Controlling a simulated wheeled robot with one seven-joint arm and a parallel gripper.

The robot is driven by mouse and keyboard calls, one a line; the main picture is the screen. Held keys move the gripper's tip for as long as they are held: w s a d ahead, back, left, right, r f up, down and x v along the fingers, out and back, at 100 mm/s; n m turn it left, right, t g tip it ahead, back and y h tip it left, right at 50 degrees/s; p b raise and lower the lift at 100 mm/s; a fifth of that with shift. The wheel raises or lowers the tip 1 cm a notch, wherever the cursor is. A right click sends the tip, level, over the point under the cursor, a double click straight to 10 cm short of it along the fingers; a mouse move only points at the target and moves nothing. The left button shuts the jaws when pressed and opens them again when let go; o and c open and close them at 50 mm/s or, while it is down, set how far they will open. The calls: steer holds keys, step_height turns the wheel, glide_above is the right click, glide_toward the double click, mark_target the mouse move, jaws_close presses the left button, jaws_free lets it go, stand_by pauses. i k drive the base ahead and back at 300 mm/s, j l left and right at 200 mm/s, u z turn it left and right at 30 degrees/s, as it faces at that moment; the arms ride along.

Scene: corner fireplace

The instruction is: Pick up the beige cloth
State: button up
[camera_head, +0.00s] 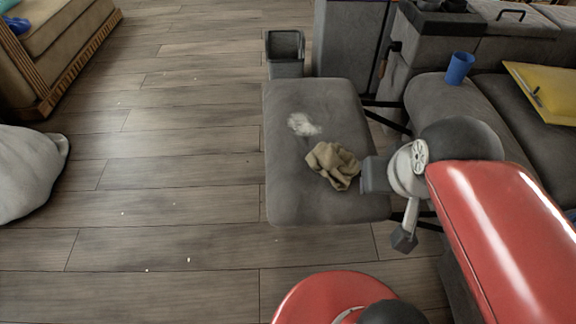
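The beige cloth (333,165) lies crumpled on a grey padded seat (300,195), on its right half. My gripper (389,208) is just to the right of the cloth, at the seat's right edge. Its two grey finger pads stand well apart, one beside the cloth and one lower and nearer to me. I see nothing between them. In this view the upper pad comes right up to the cloth's right edge; I cannot tell whether they touch.
A white patch (303,124) lies on the seat behind the cloth. A dark bin (285,54) stands behind the seat. A grey sofa (440,100) with a blue cup (459,68) and yellow cushion (545,92) is at right. The wooden floor at left is mostly clear.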

mark_target(331, 160)
steer(key=u, duration=0.1)
steer(key=i+j, duration=0.1)
steer(key=j, duration=0.4)
steer(key=j+z, duration=0.1)
steer(key=j, duration=0.4)
steer(key=i+j, duration=0.1)
steer(key=j, duration=0.45)
